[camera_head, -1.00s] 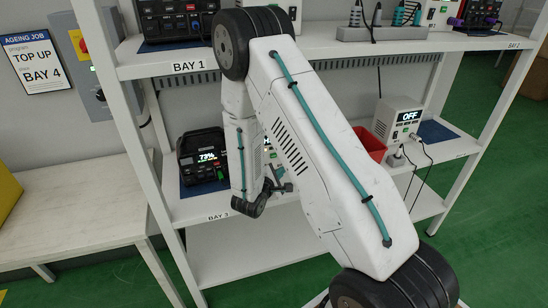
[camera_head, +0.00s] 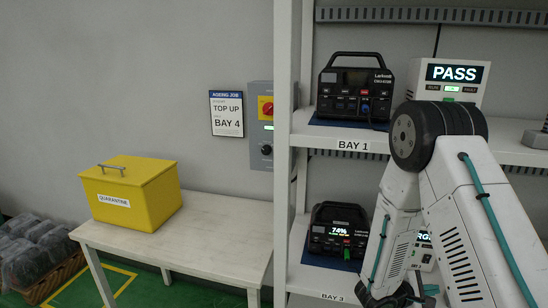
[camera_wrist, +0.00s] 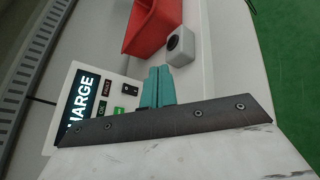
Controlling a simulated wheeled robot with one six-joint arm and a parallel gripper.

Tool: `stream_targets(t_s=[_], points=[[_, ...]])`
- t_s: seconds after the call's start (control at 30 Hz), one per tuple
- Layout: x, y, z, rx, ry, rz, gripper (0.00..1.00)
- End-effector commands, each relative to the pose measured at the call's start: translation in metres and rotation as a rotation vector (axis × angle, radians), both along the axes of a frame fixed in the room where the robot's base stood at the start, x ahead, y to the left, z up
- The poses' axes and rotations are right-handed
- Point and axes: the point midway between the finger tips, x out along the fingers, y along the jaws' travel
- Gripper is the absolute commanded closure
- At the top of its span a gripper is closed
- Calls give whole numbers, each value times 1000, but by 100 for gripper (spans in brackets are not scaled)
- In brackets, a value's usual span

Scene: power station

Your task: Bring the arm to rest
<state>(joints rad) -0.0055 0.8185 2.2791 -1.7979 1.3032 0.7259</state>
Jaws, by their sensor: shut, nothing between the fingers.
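My arm rises on the right of the head view, bent at its dark joint, with its forearm hanging down in front of the lower shelf. My gripper (camera_wrist: 158,88) shows in the wrist view as two teal fingers side by side, shut and empty. In the head view the gripper is mostly hidden behind the arm near the bottom edge. In the wrist view the fingers point towards a small white block (camera_wrist: 180,46) and a red bin (camera_wrist: 152,25), apart from them as far as I can tell.
A charger unit (camera_wrist: 98,104) reading CHARGE stands close beside the fingers. A black power station (camera_head: 338,236) reading 74% sits on the lower shelf; another (camera_head: 352,88) sits above at BAY 1, beside a PASS unit (camera_head: 450,76). A yellow quarantine box (camera_head: 130,192) stands on the left table (camera_head: 215,235).

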Motion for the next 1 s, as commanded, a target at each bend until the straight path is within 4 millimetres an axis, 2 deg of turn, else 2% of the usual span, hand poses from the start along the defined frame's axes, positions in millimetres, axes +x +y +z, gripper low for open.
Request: stream_targets(t_s=[0.17,0.37,0.5,0.7,1.0], points=[[-48,-4,48,25,51,-244,100],[-104,11,104,150,53,-516,100],[-143,35,140,303,27,-682,100],[-186,79,178,568,-39,-843,100],[-228,149,228,1002,-188,-930,100]])
